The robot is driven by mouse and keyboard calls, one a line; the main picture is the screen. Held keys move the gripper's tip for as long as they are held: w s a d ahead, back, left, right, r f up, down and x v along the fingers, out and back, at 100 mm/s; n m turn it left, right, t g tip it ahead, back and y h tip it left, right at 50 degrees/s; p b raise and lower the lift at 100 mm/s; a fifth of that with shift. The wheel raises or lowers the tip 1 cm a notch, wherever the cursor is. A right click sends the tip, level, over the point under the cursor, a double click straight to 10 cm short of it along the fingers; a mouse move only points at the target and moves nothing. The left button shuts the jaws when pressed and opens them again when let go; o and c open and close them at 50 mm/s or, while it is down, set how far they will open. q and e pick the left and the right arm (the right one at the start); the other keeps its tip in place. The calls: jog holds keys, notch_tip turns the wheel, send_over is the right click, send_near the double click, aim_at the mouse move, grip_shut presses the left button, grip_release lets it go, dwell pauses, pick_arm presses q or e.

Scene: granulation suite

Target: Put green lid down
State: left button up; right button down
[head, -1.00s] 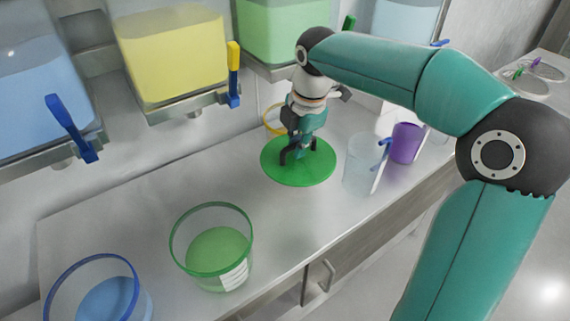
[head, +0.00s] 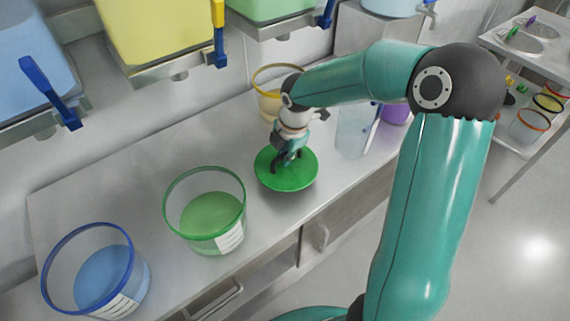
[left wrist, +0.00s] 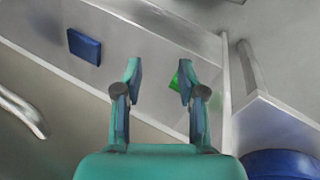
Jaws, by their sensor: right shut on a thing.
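The green lid (head: 300,179) is a flat green disc over the counter, in the middle of the head view. My right gripper (head: 285,162) is shut on it from above. I cannot tell whether the lid touches the counter. A clear container with a green rim (head: 212,215) stands open to its left, with green contents and a white label. My left gripper (left wrist: 160,82) shows in the left wrist view, its fingers apart with nothing between them.
A blue-rimmed container (head: 98,275) stands at the near left, and a yellow-rimmed one (head: 268,102) behind my right gripper. A clear cup (head: 353,135) and a purple cup (head: 396,112) stand to the right. Hoppers with a yellow bin (head: 150,35) overhang the back.

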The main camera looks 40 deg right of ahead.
aim_at(291, 170)
jog(key=shift+f, duration=1.7)
jog(key=shift+f, duration=0.1)
jog(key=c, duration=1.2)
grip_release()
notch_tip(291, 170, up, 12)
jog(key=s, duration=0.2)
jog(key=shift+s+a, duration=0.15)
